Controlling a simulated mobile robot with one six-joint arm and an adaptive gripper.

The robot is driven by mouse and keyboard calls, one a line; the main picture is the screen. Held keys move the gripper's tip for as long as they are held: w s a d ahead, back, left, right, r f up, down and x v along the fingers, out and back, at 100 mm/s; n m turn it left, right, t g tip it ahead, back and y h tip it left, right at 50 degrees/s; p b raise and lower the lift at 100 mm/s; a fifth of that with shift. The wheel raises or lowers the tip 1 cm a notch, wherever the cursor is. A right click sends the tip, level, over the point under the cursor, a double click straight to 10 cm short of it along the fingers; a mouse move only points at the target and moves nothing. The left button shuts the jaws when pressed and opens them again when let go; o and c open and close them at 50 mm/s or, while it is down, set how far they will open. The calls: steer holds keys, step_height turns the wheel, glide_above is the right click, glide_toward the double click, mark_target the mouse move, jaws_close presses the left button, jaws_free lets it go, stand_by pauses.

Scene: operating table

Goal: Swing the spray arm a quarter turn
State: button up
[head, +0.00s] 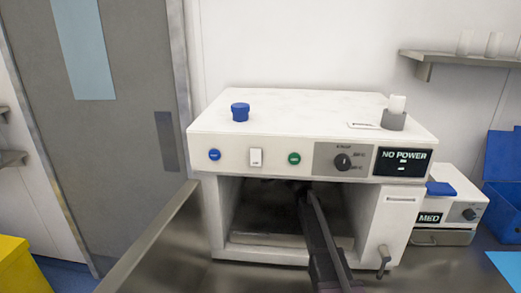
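A white box-shaped machine (260,157) with an open front chamber (265,205) stands in the middle of the head view. My dark gripper (305,195) reaches into the chamber from the lower right. Its tips are in shadow under the machine's top, so I cannot tell whether they are open or shut, or touch anything. I cannot make out the spray arm; the inside is dark and partly covered by my gripper. A light flat surface (262,239) shows at the chamber floor.
The machine's front has a blue button (214,155), white switch (256,157), green button (294,159), black knob (342,162) and a "NO POWER" display (403,161). A blue cap (240,112) sits on top. A smaller white device (452,208) stands right; a grey panel edge is left.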

stand_by(0.3)
jaws_close()
steer(key=shift+a, duration=0.25)
steer(key=shift+g, duration=0.3)
